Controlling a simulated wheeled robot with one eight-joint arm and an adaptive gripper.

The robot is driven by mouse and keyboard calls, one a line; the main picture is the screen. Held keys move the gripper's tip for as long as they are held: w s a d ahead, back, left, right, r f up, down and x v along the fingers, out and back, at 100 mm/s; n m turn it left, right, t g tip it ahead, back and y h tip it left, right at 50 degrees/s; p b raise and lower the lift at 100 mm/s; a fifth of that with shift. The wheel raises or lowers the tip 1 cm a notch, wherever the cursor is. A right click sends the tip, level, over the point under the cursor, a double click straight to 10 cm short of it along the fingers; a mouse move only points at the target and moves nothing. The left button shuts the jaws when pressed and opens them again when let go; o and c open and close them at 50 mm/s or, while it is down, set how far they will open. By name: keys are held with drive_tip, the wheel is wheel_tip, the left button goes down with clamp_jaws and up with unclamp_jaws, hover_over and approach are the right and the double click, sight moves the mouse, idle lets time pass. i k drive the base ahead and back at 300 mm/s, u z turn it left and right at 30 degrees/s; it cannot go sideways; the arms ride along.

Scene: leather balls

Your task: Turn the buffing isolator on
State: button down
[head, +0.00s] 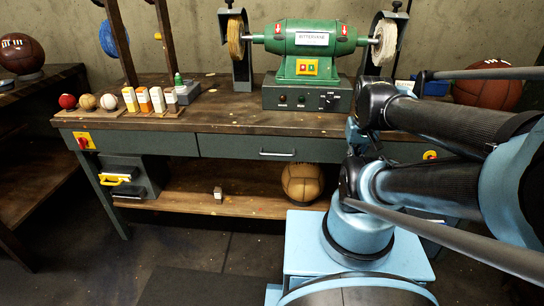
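A red rotary knob on a yellow plate (84,140), which looks like an isolator switch, is fixed to the bench's front at the left end. The knob's position is too small to read, and no label on it is legible. The green buffing machine (310,40) stands on the bench, with a tan wheel (236,38) at left and a pale wheel (386,42) at right. It has a yellow plate with red and green buttons (306,67). A control box (305,97) sits under it. My gripper is not in view; my arm fills the right side.
The bench (225,121) has a drawer (265,147). Small balls and bottles stand on its left end. A grey box with a yellow handle (127,178) hangs below. A tan ball (302,183) rests on the lower shelf. The floor at front left is clear.

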sight(83, 142)
drive_tip(key=u, duration=0.05)
drive_tip(key=k, duration=0.6)
drive_tip(key=u, duration=0.45)
